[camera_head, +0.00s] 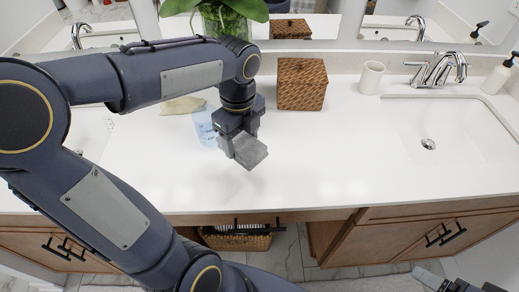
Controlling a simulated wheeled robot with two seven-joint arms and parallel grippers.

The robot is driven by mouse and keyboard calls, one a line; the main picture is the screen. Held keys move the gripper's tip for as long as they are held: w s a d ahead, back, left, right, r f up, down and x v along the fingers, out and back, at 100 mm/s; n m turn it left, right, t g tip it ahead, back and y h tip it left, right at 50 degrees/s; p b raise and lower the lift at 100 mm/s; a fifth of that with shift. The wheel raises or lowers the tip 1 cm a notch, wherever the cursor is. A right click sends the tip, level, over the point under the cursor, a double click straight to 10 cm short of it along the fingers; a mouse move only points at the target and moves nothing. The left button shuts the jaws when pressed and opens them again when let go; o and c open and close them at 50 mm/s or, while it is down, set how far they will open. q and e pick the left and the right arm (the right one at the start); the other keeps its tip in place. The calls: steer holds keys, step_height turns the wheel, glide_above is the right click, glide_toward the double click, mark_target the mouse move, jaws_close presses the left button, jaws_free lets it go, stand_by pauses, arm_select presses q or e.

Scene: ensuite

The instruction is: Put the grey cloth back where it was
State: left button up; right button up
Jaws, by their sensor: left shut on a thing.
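My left gripper (240,138) points down over the white counter (320,165), left of the middle. It is shut on the grey cloth (250,152), a small folded grey piece at its fingertips. The cloth looks just above the counter; I cannot tell whether it touches. Part of my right gripper (428,277) shows at the bottom right edge, low in front of the cabinets; its jaw state is unclear.
A pale blue container (204,128) stands close left of the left gripper, with a beige cloth (182,105) behind it. A woven box (302,84), a white cup (371,78), a faucet (438,70) and a sink (440,135) lie to the right. The front middle counter is clear.

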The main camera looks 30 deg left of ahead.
mark_target(257, 143)
arm_select(q)
steer(key=w+f, duration=0.2)
steer(key=w+d+f, duration=0.1)
steer(key=w+f, duration=0.1)
steer(key=f, duration=0.1)
steer(key=shift+w+d+f, duration=0.1)
steer(key=shift+w+f, duration=0.2)
steer(key=shift+w, duration=0.05)
steer(key=shift+w+f, duration=0.15)
steer(key=shift+f, duration=1.6)
steer(key=shift+f+b, duration=0.2)
steer(key=shift+b, duration=0.1)
steer(key=o, duration=0.9)
steer(key=shift+o, duration=0.2)
steer(key=shift+r, duration=0.1)
